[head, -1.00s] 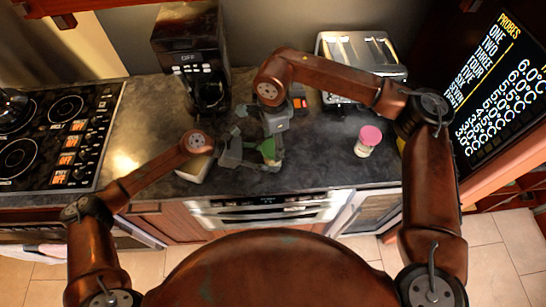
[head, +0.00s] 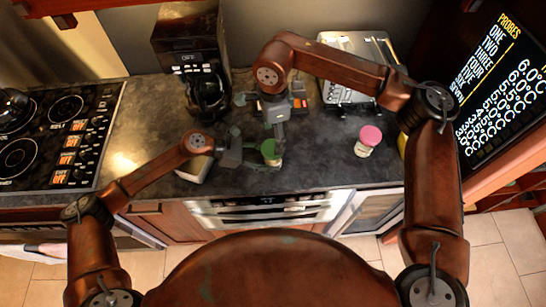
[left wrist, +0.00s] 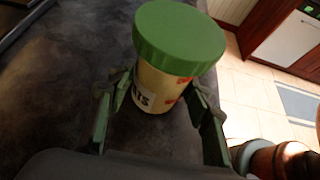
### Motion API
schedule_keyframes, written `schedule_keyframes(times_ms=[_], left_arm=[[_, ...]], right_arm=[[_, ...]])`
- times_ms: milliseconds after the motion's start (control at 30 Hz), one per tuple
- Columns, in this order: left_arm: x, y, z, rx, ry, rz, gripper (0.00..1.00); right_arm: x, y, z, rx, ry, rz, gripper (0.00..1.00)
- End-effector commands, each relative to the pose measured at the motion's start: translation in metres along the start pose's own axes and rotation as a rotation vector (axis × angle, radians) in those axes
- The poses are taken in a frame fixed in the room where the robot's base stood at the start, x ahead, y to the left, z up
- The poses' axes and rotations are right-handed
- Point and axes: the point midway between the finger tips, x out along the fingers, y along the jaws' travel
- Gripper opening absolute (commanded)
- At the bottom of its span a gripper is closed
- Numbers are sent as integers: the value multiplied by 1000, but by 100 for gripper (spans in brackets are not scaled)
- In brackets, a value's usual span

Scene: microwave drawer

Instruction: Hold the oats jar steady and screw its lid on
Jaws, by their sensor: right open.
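The oats jar (left wrist: 152,95) stands upright on the dark counter, its cream label partly reading "TS". Its green lid (left wrist: 180,38) sits level on top; it also shows in the head view (head: 269,148). I cannot tell how tightly it is threaded. Part of the jar is hidden by the left fingers.
A jar with a pink lid (head: 368,140) stands to the right. A coffee maker (head: 190,55) and a toaster (head: 358,50) stand at the back, the stove (head: 55,135) at left. A pale block-like item (head: 195,168) lies under my left wrist. The counter's front edge is close.

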Motion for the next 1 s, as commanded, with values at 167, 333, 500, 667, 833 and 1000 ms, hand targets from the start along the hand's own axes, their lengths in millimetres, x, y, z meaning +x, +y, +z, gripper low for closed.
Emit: schedule_keyframes(times_ms=[167, 333, 500, 667, 833, 1000], left_arm=[[0, 0, 0, 0, 0, 0, 60], [0, 0, 0, 0, 0, 0, 64], [-1, 0, 0, 0, 0, 1, 64], [-16, 1, -1, -1, 2, 3, 64], [-50, 1, -1, -1, 2, 4, 64], [-84, 1, -1, -1, 2, 3, 64]], right_arm=[[0, 0, 0, 0, 0, 0, 63], [0, 0, 0, 0, 0, 0, 63], [0, 0, 0, 0, 0, 0, 63], [0, 0, 0, 0, 0, 0, 63], [0, 0, 0, 0, 0, 0, 63], [0, 0, 0, 0, 0, 0, 63]])
